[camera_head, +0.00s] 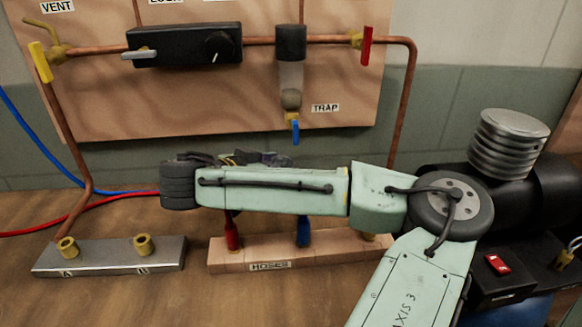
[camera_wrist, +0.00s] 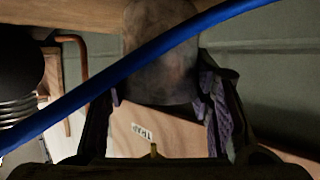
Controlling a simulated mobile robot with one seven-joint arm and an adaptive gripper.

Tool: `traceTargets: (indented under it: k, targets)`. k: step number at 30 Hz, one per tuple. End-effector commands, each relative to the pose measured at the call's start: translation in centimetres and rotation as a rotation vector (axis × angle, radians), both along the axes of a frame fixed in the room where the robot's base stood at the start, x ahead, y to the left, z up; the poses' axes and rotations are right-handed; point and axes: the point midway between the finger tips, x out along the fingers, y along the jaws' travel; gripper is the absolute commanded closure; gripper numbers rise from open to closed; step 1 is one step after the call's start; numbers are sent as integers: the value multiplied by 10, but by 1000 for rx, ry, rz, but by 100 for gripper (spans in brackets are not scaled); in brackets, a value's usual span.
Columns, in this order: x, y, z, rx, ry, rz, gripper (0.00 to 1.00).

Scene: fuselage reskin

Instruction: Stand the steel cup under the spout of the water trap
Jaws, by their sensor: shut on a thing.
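The water trap (camera_head: 290,75) hangs on the board, a dark cap over a clear bowl, with its brass spout (camera_head: 292,118) and blue lever below. My gripper (camera_wrist: 162,92) is shut on the steel cup (camera_wrist: 160,45), a dull grey cylinder between purple-padded fingers in the upside-down wrist view. In the head view my arm link hides the cup and most of the gripper, in front of the board and lower than the spout. A small brass piece (camera_wrist: 153,150), likely the spout, shows beyond the cup's rim. I cannot tell whether the cup is standing on the bench.
A wooden block (camera_head: 275,264) labelled HOSES and a metal plate (camera_head: 110,257) with brass fittings lie on the bench. Red (camera_head: 95,203) and blue (camera_head: 30,135) hoses run at left. A blue line (camera_wrist: 110,85) crosses the wrist view. A ribbed metal cylinder (camera_head: 508,145) stands at right.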

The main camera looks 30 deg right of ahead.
Motion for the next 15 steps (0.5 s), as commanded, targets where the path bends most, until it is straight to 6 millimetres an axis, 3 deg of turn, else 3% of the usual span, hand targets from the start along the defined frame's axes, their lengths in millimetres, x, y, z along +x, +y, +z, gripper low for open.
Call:
traceTargets:
  k: [9, 15]
  targets:
    - [1, -37, -4, 4, -3, -6, 81]
    - [2, -34, -12, -1, -1, -1, 81]
